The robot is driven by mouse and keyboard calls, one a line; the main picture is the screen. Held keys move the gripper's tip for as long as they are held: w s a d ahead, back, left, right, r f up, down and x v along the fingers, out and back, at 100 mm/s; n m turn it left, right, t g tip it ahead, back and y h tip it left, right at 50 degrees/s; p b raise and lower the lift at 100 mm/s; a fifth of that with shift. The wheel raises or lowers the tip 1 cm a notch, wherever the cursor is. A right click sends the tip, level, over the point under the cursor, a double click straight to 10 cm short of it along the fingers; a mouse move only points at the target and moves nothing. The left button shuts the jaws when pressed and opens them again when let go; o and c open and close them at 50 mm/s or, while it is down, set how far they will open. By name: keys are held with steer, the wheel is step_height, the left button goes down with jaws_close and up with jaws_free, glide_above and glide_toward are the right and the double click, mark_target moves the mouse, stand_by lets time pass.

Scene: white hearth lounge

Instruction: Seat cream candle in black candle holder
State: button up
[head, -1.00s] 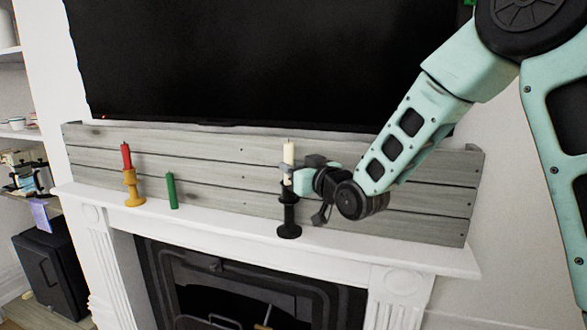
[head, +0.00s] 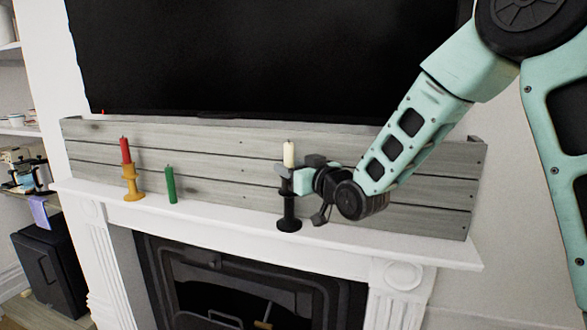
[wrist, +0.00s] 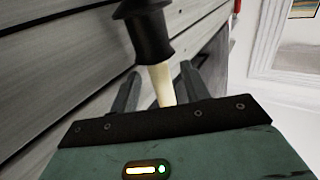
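The cream candle (head: 289,153) stands upright in line with the black candle holder (head: 288,212) on the white mantel. In the wrist view the cream candle (wrist: 162,84) meets the cup of the black holder (wrist: 145,32), and its end appears to sit inside the cup. My gripper (head: 285,176) is at the candle's lower part, just above the holder. In the wrist view my gripper's fingers (wrist: 158,88) stand on both sides of the candle with visible gaps, so it is open around it. The depth of the candle in the cup is hidden.
A red candle in a yellow holder (head: 131,181) and a green candle (head: 170,184) stand farther left on the mantel (head: 230,221). A grey plank panel (head: 225,165) rises close behind, with a black screen (head: 270,60) above. The mantel between green candle and black holder is clear.

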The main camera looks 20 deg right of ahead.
steer(key=b+v, duration=1.1)
steer(key=v, duration=0.6)
steer(key=shift+s+b, duration=0.15)
steer(key=shift+b, duration=0.2)
steer(key=shift+d, duration=0.1)
